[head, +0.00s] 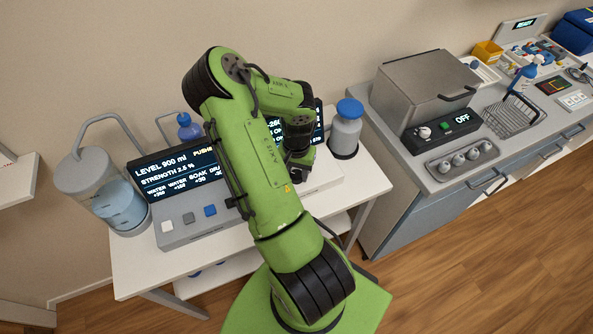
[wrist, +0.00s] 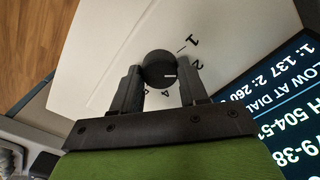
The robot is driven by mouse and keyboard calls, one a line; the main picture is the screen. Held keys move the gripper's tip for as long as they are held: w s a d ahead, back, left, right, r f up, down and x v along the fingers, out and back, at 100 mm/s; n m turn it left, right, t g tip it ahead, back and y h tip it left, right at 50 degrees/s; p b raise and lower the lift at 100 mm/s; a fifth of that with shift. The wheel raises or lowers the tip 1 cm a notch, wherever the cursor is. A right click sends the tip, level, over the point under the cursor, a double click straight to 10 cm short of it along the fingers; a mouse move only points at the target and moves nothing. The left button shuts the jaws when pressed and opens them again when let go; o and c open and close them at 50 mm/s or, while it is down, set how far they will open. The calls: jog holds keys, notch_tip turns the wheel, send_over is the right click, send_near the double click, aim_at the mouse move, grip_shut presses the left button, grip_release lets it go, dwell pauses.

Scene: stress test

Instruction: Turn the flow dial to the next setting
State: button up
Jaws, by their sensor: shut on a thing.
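The flow dial (wrist: 158,69) is a round dark knob with a pale pointer line, on a white panel (wrist: 110,45) with printed numbers around it. In the wrist view the pointer line faces right, close to a mark beside the number 2. The number 1 stands further up and right. My gripper (wrist: 160,85) has one finger on each side of the knob and is shut on it. In the head view my green arm hides the dial, and the gripper end (head: 300,170) shows only in part.
A dark display (wrist: 285,90) stands close to the right of the dial. On the same table are a console with buttons (head: 210,210), a clear water tank (head: 118,207) and a blue-capped bottle (head: 346,132). A grey counter with a metal box (head: 425,85) stands to the right.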

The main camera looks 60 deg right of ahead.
jog(key=shift+c, duration=0.6)
jog(key=shift+n, duration=0.4)
jog(key=shift+n+b, duration=0.55)
jog(key=shift+n, duration=0.45)
jog(key=shift+n+b, duration=0.95)
jog(key=shift+n, duration=1.65)
jog(key=o, duration=1)
jog(key=shift+o, duration=0.2)
